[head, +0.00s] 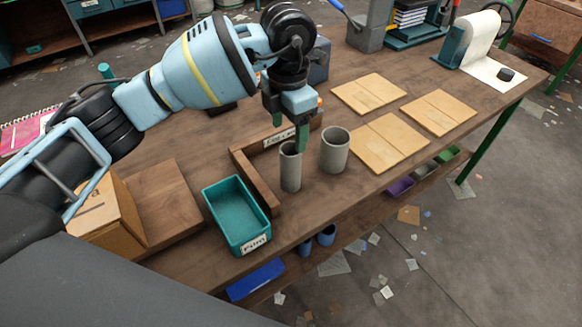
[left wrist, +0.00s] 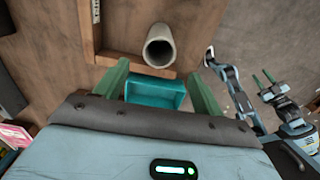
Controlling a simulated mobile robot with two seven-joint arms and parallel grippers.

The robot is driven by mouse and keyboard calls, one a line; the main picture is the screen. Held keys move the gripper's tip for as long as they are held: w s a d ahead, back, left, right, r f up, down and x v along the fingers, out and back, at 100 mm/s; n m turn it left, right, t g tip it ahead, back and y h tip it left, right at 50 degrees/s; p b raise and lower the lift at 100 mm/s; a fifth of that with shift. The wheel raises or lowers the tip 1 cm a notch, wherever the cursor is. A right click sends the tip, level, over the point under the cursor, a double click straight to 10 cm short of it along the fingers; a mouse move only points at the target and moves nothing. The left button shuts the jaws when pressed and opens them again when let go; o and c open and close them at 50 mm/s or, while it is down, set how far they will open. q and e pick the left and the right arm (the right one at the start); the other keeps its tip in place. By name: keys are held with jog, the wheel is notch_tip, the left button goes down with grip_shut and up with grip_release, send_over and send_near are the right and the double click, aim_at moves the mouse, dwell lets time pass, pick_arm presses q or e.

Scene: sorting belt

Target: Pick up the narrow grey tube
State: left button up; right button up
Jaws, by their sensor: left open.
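The narrow grey tube (head: 290,170) stands upright on the table beside the wooden divider. A wider, shorter grey tube (head: 335,150) stands just to its right and further back. My left gripper (head: 290,130) is open and points down, with its green fingers just above and behind the narrow tube; the head view does not show contact. In the left wrist view, one hollow grey tube (left wrist: 160,47), apparently the narrow one, shows ahead of the spread fingers (left wrist: 160,84). My right gripper (left wrist: 264,77) shows small in the left wrist view, its fingers apart and empty.
A teal tray (head: 211,205) with a label sits left of the wooden divider (head: 254,182). A cardboard box (head: 118,212) stands further left. The table's front edge is close to the tubes.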

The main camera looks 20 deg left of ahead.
aim_at(291, 145)
pick_arm(q)
jog(key=shift+w+d+f, duration=0.1)
jog(key=shift+w+f, duration=0.1)
jog(key=shift+f, duration=1.3)
jog(key=shift+w+f, duration=0.15)
jog(key=shift+f, duration=1.3)
jog(key=c, duration=1.3)
jog(key=shift+r, duration=0.15)
